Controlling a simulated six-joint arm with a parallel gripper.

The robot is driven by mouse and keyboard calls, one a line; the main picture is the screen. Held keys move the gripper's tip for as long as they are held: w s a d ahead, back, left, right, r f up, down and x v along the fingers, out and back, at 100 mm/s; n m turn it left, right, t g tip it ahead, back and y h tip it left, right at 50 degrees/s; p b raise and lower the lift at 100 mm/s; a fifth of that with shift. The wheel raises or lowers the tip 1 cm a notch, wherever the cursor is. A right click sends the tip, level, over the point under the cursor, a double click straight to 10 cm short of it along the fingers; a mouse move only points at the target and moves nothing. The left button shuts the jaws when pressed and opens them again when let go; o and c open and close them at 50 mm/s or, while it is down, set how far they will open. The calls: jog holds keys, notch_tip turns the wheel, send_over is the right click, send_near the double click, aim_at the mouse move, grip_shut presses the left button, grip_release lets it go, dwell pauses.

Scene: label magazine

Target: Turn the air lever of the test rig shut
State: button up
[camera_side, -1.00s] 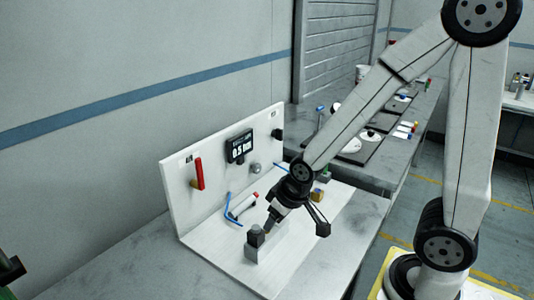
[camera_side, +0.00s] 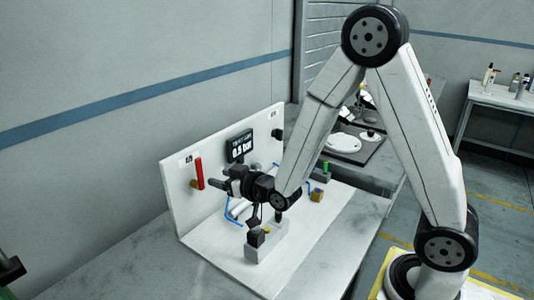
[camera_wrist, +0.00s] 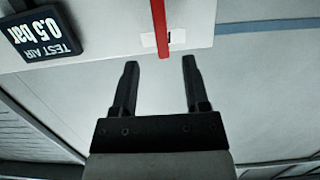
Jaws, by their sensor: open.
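The red air lever (camera_side: 198,173) stands upright on the white back panel of the test rig (camera_side: 179,200), left of the display. Its red bar also shows at the top of the wrist view (camera_wrist: 160,22), with a small white label behind it. My gripper (camera_side: 223,178) is level and points at the panel, a little to the right of the lever. In the wrist view my gripper (camera_wrist: 160,64) is open and empty; the lever's end lies just beyond the gap between the fingertips, apart from both. The lever's pivot is out of the wrist view.
A black display (camera_side: 240,148) reads 0.5 bar; it appears upside down in the wrist view (camera_wrist: 42,35). Below my wrist, a grey block with a dark part (camera_side: 257,238) stands on the rig's base. Blue tubing (camera_side: 231,213) and a brass-coloured block (camera_side: 317,195) are nearby.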

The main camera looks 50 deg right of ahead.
aim_at(200, 163)
jog(key=shift+w+r+t, duration=0.35)
jog(key=shift+r+t, duration=0.4)
jog(key=shift+t, duration=0.25)
jog(key=shift+w, duration=0.15)
jog(key=shift+w, duration=3.75)
grip_shut()
